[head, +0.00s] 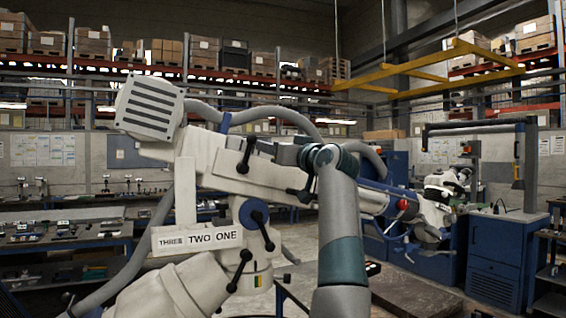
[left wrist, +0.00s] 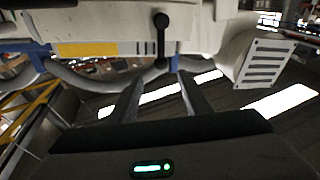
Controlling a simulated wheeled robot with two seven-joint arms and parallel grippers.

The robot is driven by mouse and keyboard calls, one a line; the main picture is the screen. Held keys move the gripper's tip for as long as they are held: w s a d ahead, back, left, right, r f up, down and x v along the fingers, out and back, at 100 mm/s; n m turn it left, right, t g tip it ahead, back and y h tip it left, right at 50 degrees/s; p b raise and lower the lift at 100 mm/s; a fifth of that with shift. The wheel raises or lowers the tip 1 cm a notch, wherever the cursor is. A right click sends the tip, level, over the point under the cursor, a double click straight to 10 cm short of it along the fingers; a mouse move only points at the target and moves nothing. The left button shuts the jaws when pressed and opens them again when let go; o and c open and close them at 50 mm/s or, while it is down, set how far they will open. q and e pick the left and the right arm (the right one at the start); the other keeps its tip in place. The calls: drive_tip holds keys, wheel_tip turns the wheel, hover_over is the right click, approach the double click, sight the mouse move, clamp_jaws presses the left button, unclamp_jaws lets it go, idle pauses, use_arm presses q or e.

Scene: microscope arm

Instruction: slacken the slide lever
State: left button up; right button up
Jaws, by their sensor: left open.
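The white microscope arm (head: 215,160) slants across the head view. A black lever (head: 245,157) with round ends hangs on its near side. In the left wrist view this lever (left wrist: 161,38) is upright in the picture, beyond the gap between my fingertips. My left gripper (head: 270,147) is just right of the lever in the head view, its fingers hard to make out there. In the left wrist view the left gripper (left wrist: 160,84) is open, with nothing held. Contact with the lever cannot be told. My right gripper is not in view.
Other black levers (head: 261,230) (head: 240,270) sit lower on the stand, and one (head: 303,190) below my gripper. A vented box (head: 150,107) caps the arm's left end. A grey hose (head: 250,112) loops above. A label plate (head: 197,239) and workbench (head: 400,295) are lower.

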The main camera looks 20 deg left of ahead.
use_arm(q)
drive_tip(key=shift+b+v, duration=0.55)
drive_tip(key=shift+v, duration=1.5)
